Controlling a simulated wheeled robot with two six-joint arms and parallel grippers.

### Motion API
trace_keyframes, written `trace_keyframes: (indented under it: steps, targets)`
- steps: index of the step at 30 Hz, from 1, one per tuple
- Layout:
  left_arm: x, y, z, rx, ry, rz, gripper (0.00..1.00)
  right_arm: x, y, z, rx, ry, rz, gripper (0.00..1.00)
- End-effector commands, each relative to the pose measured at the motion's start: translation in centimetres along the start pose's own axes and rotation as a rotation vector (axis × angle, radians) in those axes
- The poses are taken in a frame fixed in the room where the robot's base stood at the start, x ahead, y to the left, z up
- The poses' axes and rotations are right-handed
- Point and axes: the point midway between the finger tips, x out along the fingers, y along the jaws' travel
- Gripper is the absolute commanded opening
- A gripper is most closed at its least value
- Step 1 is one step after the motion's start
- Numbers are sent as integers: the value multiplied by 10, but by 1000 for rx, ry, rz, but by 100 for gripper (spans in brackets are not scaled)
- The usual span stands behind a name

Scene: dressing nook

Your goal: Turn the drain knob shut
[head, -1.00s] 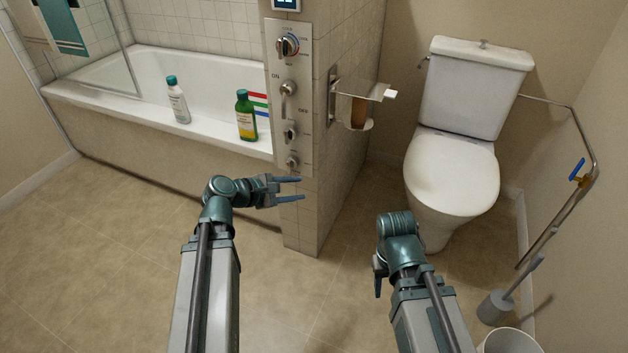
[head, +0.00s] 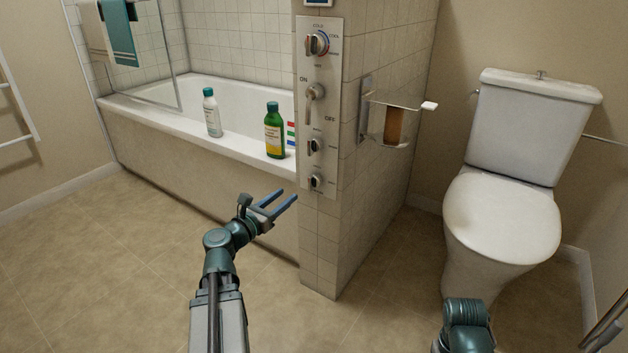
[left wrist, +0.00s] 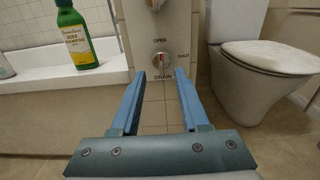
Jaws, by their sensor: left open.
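The drain knob (head: 317,182) is the lowest control on the grey wall panel (head: 326,100). In the left wrist view the drain knob (left wrist: 160,60) is pale with a red mark and looks roughly upright. "OPEN" is printed above it, "SHUT" to its right and "DRAIN" below. My left gripper (head: 284,195) is open and empty, left of and slightly below the knob in the head view. In the left wrist view its fingers (left wrist: 160,75) point toward the knob, one on each side of it in the picture, apparently short of it. My right gripper is out of view.
Higher on the panel are a temperature knob (head: 317,44), an ON/OFF lever (head: 313,92) and another knob (head: 315,146). A green bottle (head: 274,132) and a white bottle (head: 212,114) stand on the tub rim.

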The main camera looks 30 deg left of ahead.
Motion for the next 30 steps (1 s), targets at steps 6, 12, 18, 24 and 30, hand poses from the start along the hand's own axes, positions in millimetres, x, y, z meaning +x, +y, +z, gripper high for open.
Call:
trace_keyframes:
  steps: [6,12,18,24,30]
  targets:
    - [41,1,0,2,1,-6,45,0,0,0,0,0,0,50]
    - [82,0,0,3,1,-6,45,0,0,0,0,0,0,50]
    - [114,0,0,3,1,-4,45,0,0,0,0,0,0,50]
    - [129,0,0,3,1,-3,45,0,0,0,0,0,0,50]
    - [132,-1,0,3,1,-2,45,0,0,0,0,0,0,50]
